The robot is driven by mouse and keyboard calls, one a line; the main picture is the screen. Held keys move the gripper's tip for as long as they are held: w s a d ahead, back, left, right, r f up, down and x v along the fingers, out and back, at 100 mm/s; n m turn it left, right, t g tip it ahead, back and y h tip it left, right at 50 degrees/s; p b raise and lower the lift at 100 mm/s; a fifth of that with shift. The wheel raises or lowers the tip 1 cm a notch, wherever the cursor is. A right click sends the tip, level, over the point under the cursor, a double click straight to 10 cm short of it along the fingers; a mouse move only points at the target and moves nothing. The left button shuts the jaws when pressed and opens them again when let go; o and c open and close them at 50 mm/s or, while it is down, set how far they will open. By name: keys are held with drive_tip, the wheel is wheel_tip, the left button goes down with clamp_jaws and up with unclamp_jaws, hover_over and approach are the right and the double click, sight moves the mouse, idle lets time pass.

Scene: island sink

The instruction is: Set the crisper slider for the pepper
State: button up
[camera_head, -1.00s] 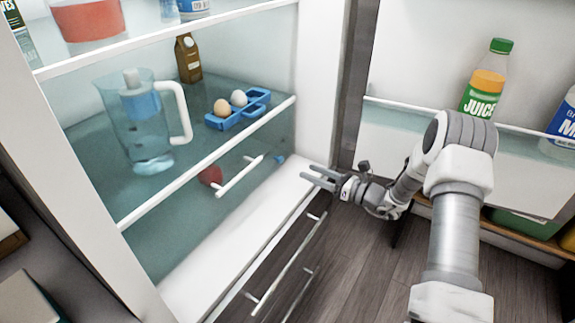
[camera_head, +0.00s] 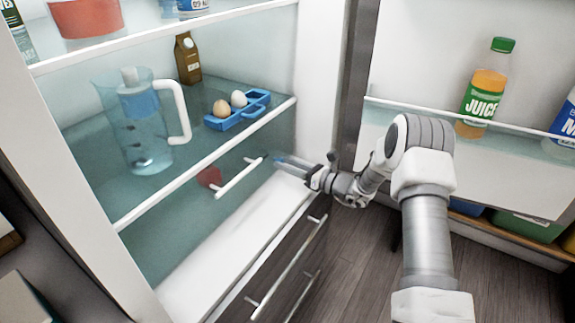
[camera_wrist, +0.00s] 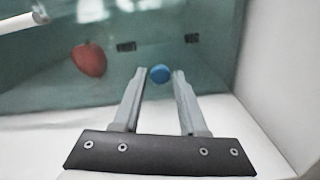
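The crisper drawer has a clear greenish front (camera_head: 185,225) with a white bar handle (camera_head: 240,178). Behind the front lies a red pepper-like thing (camera_head: 209,176), also in the wrist view (camera_wrist: 89,60). A blue round slider knob (camera_wrist: 160,74) is on the front at the right, between two small dark marks (camera_wrist: 126,46) and (camera_wrist: 191,38). My gripper (camera_head: 290,165) is open and reaches toward the knob. In the wrist view the knob appears between the two fingertips; I cannot tell whether they touch it.
The shelf above holds a clear pitcher (camera_head: 140,130), a blue egg tray (camera_head: 245,118) and a brown bottle (camera_head: 187,62). The fridge's right wall (camera_wrist: 280,70) is close to my gripper. A lower drawer handle (camera_head: 285,270) lies below. The open door holds a juice bottle (camera_head: 484,90).

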clamp_jaws()
idle(1.1)
